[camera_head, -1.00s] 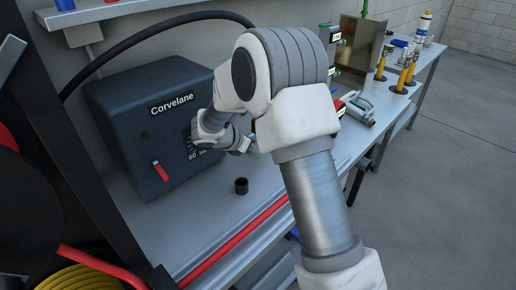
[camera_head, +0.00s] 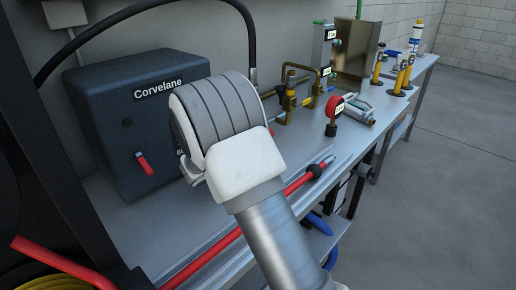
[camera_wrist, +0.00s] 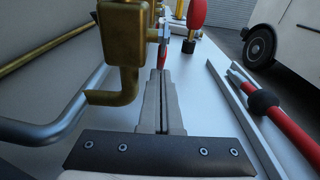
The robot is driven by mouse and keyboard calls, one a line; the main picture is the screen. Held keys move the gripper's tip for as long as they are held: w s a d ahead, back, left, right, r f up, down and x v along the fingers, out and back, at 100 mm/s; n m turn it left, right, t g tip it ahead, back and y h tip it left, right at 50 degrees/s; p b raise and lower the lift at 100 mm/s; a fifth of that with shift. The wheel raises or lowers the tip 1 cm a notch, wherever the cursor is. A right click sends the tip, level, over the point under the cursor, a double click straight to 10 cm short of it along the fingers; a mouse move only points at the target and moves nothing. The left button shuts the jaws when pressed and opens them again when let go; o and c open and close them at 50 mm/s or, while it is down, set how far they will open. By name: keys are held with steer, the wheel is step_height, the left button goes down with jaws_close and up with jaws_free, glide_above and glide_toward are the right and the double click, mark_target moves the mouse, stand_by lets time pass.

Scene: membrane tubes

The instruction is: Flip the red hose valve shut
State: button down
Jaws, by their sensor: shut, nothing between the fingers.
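In the wrist view my gripper (camera_wrist: 161,76) is shut and empty, its two grey fingers together above the bench. A brass valve body (camera_wrist: 127,55) with a bent spout stands just left of and beyond the fingers. A narrow red part (camera_wrist: 162,54) shows just past the fingertips; I cannot tell what it belongs to. A red hose (camera_wrist: 295,135) with a black collar (camera_wrist: 263,102) lies at the right; in the head view this hose (camera_head: 298,184) runs along the bench's front edge. The brass fitting (camera_head: 289,101) stands behind it. My gripper is hidden behind my arm in the head view.
A dark Corvelane box (camera_head: 95,120) with a red switch (camera_head: 144,163) stands left. A red-headed gauge (camera_head: 337,106) and a grey metal device (camera_head: 361,113) stand right of the brass fitting. Yellow-handled tools (camera_head: 400,80) stand farther back.

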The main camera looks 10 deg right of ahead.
steer(key=shift+w+d+r+p, duration=0.2)
steer(key=shift+w+d+p, duration=0.2)
steer(key=shift+d, duration=0.15)
steer(key=shift+w+d+r+p, duration=0.15)
steer(key=shift+w+d+p, duration=0.2)
steer(key=shift+d, duration=0.2)
steer(key=shift+w+d+h, duration=0.1)
steer(key=shift+d+h, duration=0.05)
steer(key=shift+h, duration=0.15)
stand_by(0.7)
steer(key=p+v, duration=0.2)
steer(key=v, duration=1.5)
steer(key=shift+s, duration=0.25)
